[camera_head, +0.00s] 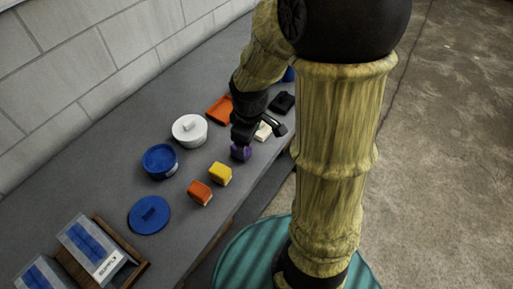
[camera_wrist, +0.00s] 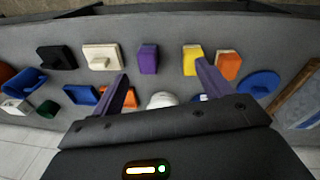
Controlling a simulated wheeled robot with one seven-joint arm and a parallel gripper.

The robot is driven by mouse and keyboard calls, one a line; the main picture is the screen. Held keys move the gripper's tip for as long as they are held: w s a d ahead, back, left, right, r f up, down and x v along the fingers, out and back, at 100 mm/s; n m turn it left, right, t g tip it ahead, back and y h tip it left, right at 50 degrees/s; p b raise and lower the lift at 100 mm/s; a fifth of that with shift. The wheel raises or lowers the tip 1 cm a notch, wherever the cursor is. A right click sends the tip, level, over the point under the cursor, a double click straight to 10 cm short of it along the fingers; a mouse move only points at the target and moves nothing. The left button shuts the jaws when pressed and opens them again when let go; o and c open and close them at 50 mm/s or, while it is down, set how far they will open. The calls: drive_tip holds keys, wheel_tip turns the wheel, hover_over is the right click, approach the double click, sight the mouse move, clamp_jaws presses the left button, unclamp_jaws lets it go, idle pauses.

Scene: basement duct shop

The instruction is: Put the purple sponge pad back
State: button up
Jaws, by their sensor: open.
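The purple sponge pad (camera_head: 240,153) sits on the grey bench in the head view, in a loose row with the yellow and orange blocks. In the wrist view the purple pad (camera_wrist: 148,59) stands beyond my fingertips, between the cream block and the yellow block. My gripper (camera_head: 244,138) is just above or beside the pad in the head view and covers part of it. In the wrist view my gripper (camera_wrist: 162,75) is open, its two fingers wide apart with nothing between them. I cannot tell the exact height gap.
Yellow (camera_head: 220,174) and orange (camera_head: 200,193) blocks stand close to the pad; a cream block (camera_head: 263,131) and black block (camera_head: 282,102) lie beyond. A white lidded pot (camera_head: 189,131), blue pot (camera_head: 160,161), blue lid (camera_head: 149,214), orange tray (camera_head: 219,109) and wooden tray (camera_head: 133,269) are also on the bench.

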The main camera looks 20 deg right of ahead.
drive_tip(key=s+m, duration=0.2)
drive_tip(key=m, duration=0.1)
drive_tip(key=s+r+m, duration=0.1)
drive_tip(key=s+m, duration=0.1)
drive_tip(key=m, duration=0.1)
drive_tip(key=s+m+t, duration=0.1)
drive_tip(key=m, duration=0.2)
drive_tip(key=shift+s+r, duration=0.2)
drive_tip(key=shift+s, duration=0.2)
idle(0.5)
